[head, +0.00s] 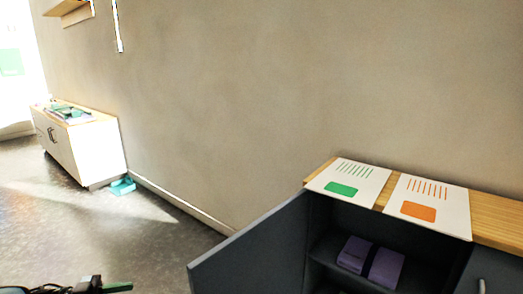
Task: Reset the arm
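Part of my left gripper (112,287) shows at the bottom left edge of the head view, dark with a greenish finger. Most of it is cut off by the frame, so I cannot tell whether it is open or shut. It is over the floor, to the left of the open cabinet door and apart from it. My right gripper and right arm are not in view.
A dark cabinet (318,222) with its door (250,250) swung open stands at right. Purple items (385,267) lie on its shelf. Two printed sheets (350,178) lie on its wooden top (495,217). A white cabinet (95,152) stands far left.

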